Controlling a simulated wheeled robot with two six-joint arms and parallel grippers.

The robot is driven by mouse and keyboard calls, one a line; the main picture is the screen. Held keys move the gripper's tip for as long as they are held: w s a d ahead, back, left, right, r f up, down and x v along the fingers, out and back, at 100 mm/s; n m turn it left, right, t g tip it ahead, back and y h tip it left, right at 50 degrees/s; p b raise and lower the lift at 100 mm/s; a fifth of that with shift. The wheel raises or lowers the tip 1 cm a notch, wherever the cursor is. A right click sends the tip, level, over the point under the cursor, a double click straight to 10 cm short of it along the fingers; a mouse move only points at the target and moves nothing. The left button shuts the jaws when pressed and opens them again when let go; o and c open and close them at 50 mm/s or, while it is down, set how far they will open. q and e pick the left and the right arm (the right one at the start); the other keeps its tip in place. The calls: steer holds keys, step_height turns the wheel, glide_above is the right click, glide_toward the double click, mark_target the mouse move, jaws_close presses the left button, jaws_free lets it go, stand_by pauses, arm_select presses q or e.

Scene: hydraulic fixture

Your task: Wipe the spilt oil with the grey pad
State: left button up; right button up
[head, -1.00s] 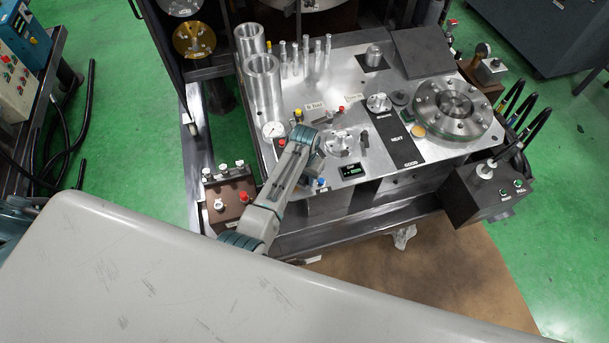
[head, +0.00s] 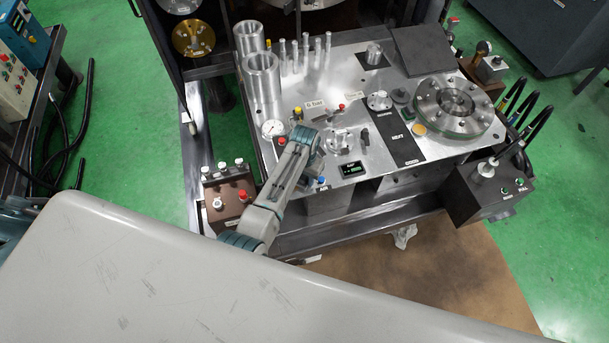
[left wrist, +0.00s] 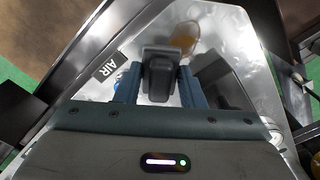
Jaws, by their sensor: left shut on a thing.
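The grey pad (left wrist: 160,72), a dark block with a wider flat edge, is between the two blue-grey fingers of my left gripper (left wrist: 158,88), which is shut on it. The spilt oil (left wrist: 185,38), a brown-amber patch on the metal plate, lies just beyond the pad and slightly right of it in the left wrist view. I cannot tell whether the pad touches the plate. In the head view my left gripper (head: 307,142) is over the front left of the plate; its arm hides the pad and the oil. My right gripper is not in view.

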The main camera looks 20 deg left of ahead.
arm_select(q)
steer(key=shift+f, duration=0.4)
steer(key=shift+f+b, duration=0.4)
steer(key=shift+s+a+r+p, duration=0.2)
steer(key=shift+s+a+p, duration=0.2)
steer(key=shift+p, duration=0.25)
steer(key=shift+s+a+p, duration=0.35)
steer(key=shift+a+p, duration=0.35)
steer(key=shift+a, duration=0.05)
steer(key=shift+s+a+f+p, duration=0.1)
steer(key=shift+s+a+p, duration=0.55)
steer(key=shift+a, duration=0.2)
steer(key=shift+s+a+f+p, duration=0.1)
steer(key=shift+s+a+p, duration=0.45)
steer(key=shift+a+p, duration=0.25)
steer(key=shift+s+a, duration=0.1)
steer(key=shift+a, duration=0.05)
steer(key=shift+f, duration=0.1)
